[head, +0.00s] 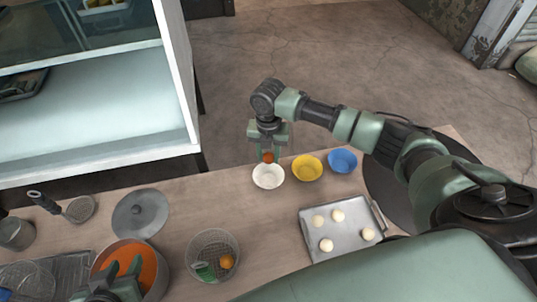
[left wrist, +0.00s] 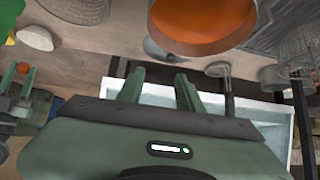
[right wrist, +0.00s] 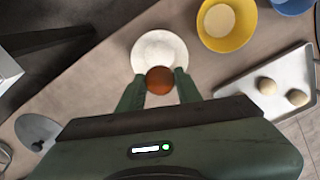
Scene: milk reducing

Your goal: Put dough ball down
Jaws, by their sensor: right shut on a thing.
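My right gripper (head: 268,155) is shut on a brown-orange dough ball (head: 268,158), at the rim of a white bowl (head: 268,179). In the right wrist view the ball (right wrist: 160,80) is between the fingertips and overlaps the near part of the bowl (right wrist: 160,48), which holds something white. I cannot tell whether the ball touches the bowl. My left gripper (head: 122,268) is at the pot of orange liquid (head: 158,248); in the left wrist view its fingers (left wrist: 160,78) are apart and empty.
A yellow bowl (head: 307,168) and a blue bowl (head: 342,160) stand right of the white one. A metal tray (head: 345,226) holds several pale dough balls. A wire basket (head: 213,246) holds a golden ball (head: 227,262). A lid (head: 141,213) and skimmer (head: 80,209) lie at left.

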